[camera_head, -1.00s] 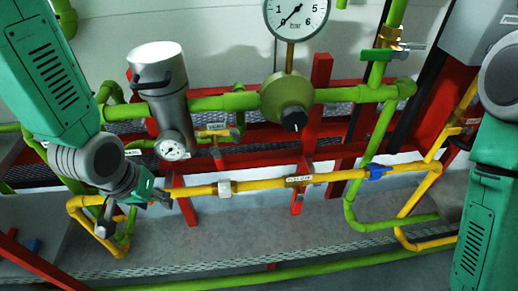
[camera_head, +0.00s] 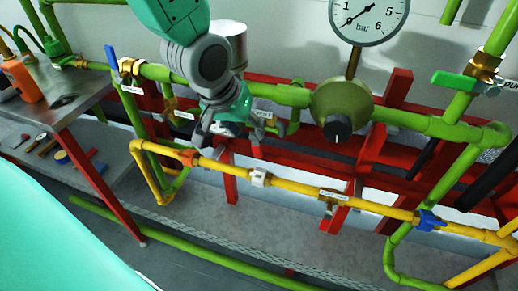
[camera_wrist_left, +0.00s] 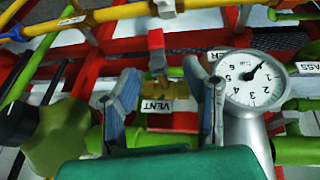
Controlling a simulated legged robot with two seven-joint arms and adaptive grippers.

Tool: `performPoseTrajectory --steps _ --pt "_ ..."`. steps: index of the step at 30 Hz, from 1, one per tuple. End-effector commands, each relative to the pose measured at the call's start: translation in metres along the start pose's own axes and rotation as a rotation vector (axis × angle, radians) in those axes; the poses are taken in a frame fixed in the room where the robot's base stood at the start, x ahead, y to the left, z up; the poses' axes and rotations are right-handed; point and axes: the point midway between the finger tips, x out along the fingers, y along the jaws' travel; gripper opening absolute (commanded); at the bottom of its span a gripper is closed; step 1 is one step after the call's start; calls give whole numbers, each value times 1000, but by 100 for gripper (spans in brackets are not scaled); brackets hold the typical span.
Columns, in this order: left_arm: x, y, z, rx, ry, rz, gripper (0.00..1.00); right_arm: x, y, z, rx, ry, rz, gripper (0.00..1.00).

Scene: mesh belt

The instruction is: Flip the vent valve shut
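The vent valve (camera_wrist_left: 157,85) has a brass body above a white VENT label (camera_wrist_left: 164,105) in the left wrist view. A red piece (camera_wrist_left: 156,40), apparently its lever, stands up from the brass in that picture. My left gripper (camera_wrist_left: 163,72) is open, with one finger on each side of the brass body. I cannot tell whether either finger touches it. In the head view my left gripper (camera_head: 228,132) is at the green pipe, under the silver filter, and the valve is mostly hidden behind it. My right gripper is out of view.
A small dial gauge (camera_wrist_left: 252,78) sits close beside the right finger. A yellow pipe (camera_head: 300,188) with white, orange and blue valve handles runs in front and below. Red frame posts (camera_head: 340,205) stand near. A bench with tools (camera_head: 60,95) is at the left.

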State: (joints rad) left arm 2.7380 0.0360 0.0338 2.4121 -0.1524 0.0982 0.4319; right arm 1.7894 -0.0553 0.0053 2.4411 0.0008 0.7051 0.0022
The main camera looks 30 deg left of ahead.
Motion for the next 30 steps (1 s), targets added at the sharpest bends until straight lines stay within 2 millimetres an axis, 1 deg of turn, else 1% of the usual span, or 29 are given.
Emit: performPoseTrajectory --steps 1,6,9,12,17,25,26,27,28,29,30 --pt "15 0 2 2 -4 -2 40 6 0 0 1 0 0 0" --pt "50 -1 2 0 -2 -2 40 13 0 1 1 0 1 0" --pt "65 -1 2 0 -1 -1 40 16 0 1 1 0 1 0" --pt "76 -2 1 0 0 0 40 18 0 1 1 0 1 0" --pt "84 -1 0 -1 2 1 40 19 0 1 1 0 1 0" --pt "85 0 1 0 2 0 40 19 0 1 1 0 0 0" --pt "85 0 1 0 2 0 33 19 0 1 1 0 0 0" --pt "85 0 1 0 2 -1 19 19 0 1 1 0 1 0" --pt "85 0 1 0 2 0 8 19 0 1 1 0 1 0" --pt "85 0 1 0 2 0 0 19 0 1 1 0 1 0" --pt "85 0 1 0 2 0 0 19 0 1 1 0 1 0"
